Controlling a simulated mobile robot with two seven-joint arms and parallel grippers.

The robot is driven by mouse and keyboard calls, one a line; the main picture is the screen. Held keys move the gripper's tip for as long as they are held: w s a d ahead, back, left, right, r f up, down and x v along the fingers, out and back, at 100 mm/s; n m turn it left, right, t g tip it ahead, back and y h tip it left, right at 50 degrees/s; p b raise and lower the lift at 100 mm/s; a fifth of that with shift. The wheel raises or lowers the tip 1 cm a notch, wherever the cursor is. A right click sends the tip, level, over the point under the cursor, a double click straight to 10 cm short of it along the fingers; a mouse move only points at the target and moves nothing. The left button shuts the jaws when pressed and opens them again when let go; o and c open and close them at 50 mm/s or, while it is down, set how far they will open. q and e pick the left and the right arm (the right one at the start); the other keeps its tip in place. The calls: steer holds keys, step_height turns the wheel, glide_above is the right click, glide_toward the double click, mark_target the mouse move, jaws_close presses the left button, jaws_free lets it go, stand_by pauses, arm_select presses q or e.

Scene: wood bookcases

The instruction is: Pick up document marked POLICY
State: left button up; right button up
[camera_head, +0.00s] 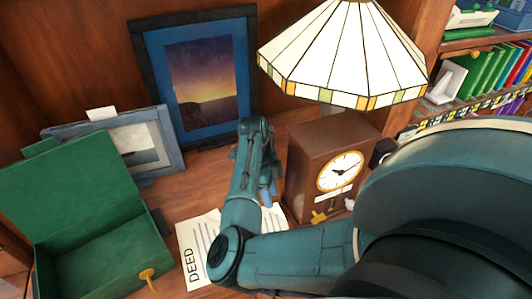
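A white document (199,262) printed DEED lies on the wooden shelf, partly covered by my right arm. I see no paper on which POLICY can be read. My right arm comes in from the right, bends over the document and reaches toward the back. My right gripper (267,190) is mostly hidden behind its own wrist, left of the clock and near the paper's far edge. Its fingers are too hidden to tell open from shut. My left gripper is not in view.
An open green box (85,205) stands left, with a gold key-like piece (148,276) at its front. Two framed pictures (203,80) (159,157) lean behind. A brown clock (315,150) and a lamp with a pale shade (343,50) stand right. Bookshelves (480,75) are far right.

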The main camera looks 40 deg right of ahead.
steer(key=shift+x, duration=1.7)
steer(key=shift+c, duration=0.3)
jaws_close()
